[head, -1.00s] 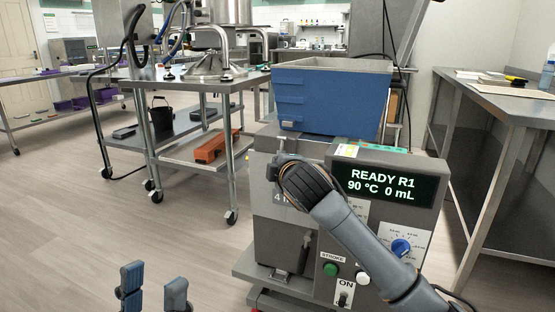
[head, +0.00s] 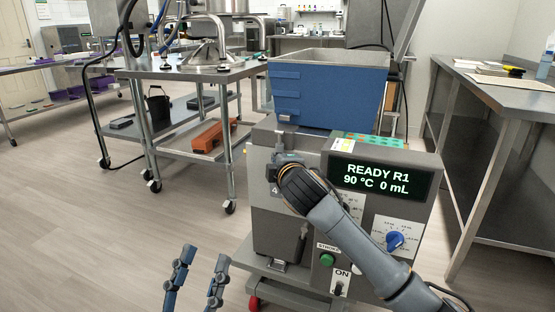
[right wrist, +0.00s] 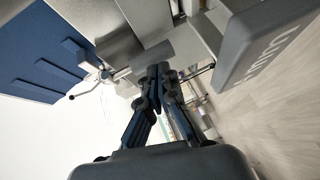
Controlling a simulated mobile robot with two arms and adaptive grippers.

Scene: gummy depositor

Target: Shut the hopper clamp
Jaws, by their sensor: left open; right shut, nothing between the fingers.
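The blue hopper (head: 327,98) sits on top of the grey depositor (head: 262,235). A small metal fitting (head: 286,138), possibly part of the clamp, shows below the hopper's front left corner. My right gripper (head: 284,158) is just below that fitting, partly hidden by its own wrist. In the right wrist view its fingers (right wrist: 164,74) are shut and empty, close to a metal rod. A thin lever with a dark ball end (right wrist: 72,97) shows beside the blue hopper wall (right wrist: 45,50). The clamp's exact position is unclear. My left gripper (head: 198,278) is open and empty above the floor at lower left.
The display (head: 382,180) reads READY R1, 90 °C, 0 mL. Below it are a blue knob (head: 395,240) and a green button (head: 327,260). A steel cart (head: 190,75) stands at left, a steel table (head: 500,90) at right. Floor at lower left is clear.

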